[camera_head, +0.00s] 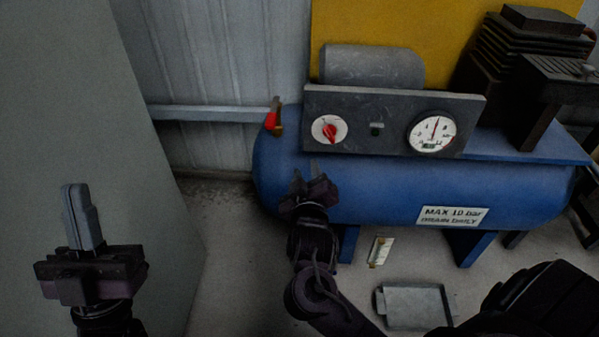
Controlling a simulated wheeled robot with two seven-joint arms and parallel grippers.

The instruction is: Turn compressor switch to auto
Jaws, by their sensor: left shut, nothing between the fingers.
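The compressor is a blue tank (390,190) with a dark grey control panel (383,106) above it. The switch, a red knob (330,131) on a round white dial, is at the panel's left end. The knob looks near upright; its dial marks are too small to read. My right gripper (307,172) is below and slightly left of the switch, in front of the tank, with its fingers apart and nothing seen between them. It looks clear of the knob. My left gripper (78,212) is shut and empty at the far left, well away from the compressor.
A round pressure gauge (432,133) is on the panel's right. A red-handled valve (273,121) sticks up at the tank's left end. A grey tray (414,306) and a small pale piece (380,252) lie on the floor. A grey-green panel (60,110) stands at left.

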